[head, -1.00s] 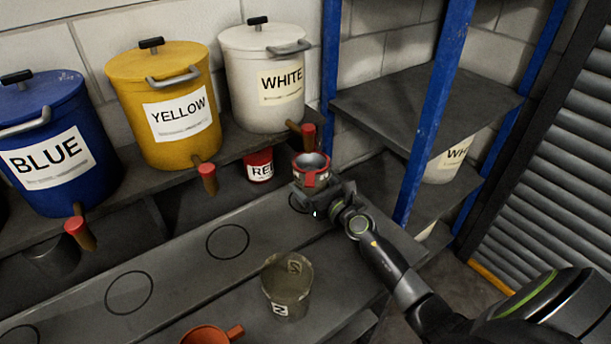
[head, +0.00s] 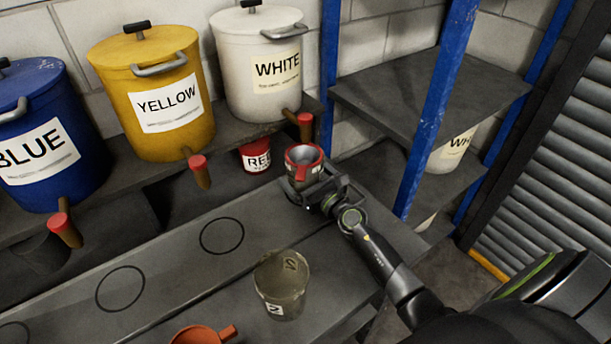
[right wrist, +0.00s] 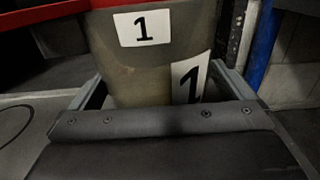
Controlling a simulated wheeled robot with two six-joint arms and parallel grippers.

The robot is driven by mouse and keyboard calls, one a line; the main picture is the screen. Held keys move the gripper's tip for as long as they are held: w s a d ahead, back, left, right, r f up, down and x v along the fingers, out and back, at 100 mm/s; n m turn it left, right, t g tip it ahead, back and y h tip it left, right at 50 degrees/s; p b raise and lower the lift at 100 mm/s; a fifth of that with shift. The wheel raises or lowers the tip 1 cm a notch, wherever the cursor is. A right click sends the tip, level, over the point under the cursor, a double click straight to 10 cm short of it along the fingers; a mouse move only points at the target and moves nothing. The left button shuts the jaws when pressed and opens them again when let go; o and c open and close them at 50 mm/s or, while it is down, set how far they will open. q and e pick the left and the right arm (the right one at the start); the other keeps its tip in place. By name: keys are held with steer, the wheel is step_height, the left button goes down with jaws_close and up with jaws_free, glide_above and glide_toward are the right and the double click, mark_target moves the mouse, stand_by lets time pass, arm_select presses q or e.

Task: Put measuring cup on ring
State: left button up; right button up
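The measuring cup (head: 303,166) is grey with a red rim and stands upright at the right end of the bench, below the white bucket's tap. In the right wrist view its body (right wrist: 160,68) carries number 1 labels. My right gripper (head: 318,190) is around the cup's lower part, its fingers spread; in the head view the right finger stands clear of the cup. The ring under the cup is hidden, so I cannot tell how well it is centred. Other drawn rings (head: 222,218) (head: 120,267) lie bare to the left. My left gripper is not in view.
Blue (head: 40,100), yellow (head: 150,65) and white (head: 258,35) buckets with taps line the shelf behind. A red tin (head: 256,156) sits below. A blue post (head: 432,120) rises at right.

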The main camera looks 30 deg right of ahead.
steer(key=shift+s+r, duration=0.1)
steer(key=shift+s, duration=0.05)
steer(key=s, duration=0.4)
steer(key=s+d, duration=0.1)
steer(key=s, duration=0.6)
steer(key=shift+s+d, duration=0.3)
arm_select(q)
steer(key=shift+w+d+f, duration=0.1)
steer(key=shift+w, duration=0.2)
